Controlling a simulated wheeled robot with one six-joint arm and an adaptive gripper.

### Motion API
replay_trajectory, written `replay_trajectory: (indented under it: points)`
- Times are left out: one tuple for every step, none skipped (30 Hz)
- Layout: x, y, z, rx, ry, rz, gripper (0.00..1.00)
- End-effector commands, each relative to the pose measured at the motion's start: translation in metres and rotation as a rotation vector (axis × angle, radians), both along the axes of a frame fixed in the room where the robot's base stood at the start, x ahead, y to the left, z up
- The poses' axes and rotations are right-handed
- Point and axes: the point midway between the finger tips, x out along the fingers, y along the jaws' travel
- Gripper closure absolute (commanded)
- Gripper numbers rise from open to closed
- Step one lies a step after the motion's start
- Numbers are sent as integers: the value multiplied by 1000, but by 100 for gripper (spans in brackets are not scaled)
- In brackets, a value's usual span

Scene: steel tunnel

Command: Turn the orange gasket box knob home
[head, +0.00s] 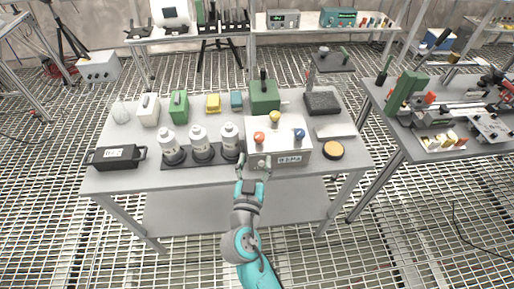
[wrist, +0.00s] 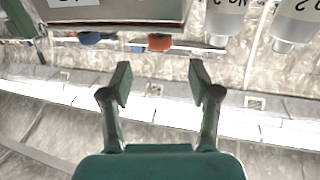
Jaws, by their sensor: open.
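The gasket box (head: 285,149) is a pale box near the table's front edge, with a lettered label on its front. The orange knob (head: 258,138) sits on its top at the left, with a yellow knob (head: 275,117) behind and a blue knob (head: 299,134) to the right. My gripper (head: 254,163) is open and empty at the box's front left, its fingers apart from the orange knob. In the wrist view, which looks upside down, the orange knob (wrist: 159,42) shows past the box edge, roughly in line with the gap between my fingertips (wrist: 160,82).
Several white bottles (head: 199,145) stand on a dark tray just left of the box. A black case (head: 116,156) lies at the table's left end. A round orange-topped item (head: 333,150) sits right of the box, and a green box (head: 264,97) stands behind it.

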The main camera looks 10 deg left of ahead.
Motion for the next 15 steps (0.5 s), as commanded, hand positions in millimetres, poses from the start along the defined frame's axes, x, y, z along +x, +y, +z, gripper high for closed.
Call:
replay_trajectory:
  points:
    - [-8,1,-1,-1,1,2,38]
    - [-12,1,-1,-1,1,2,38]
    - [-16,0,-1,0,1,2,38]
    - [-19,0,-1,1,1,2,38]
    - [-21,0,-1,1,1,2,38]
    - [-24,0,0,1,1,1,38]
    - [-25,0,0,0,1,1,38]
    - [-26,0,0,0,1,0,38]
    - [-27,-1,0,0,0,0,38]
    - [-27,-1,0,0,0,0,38]
    - [-28,-1,0,0,0,-1,38]
    - [-28,-1,0,0,0,-1,38]
    - [-28,-1,0,0,0,-1,38]
    - [-28,-1,0,1,0,-1,38]
    - [-28,-1,0,1,0,-1,38]
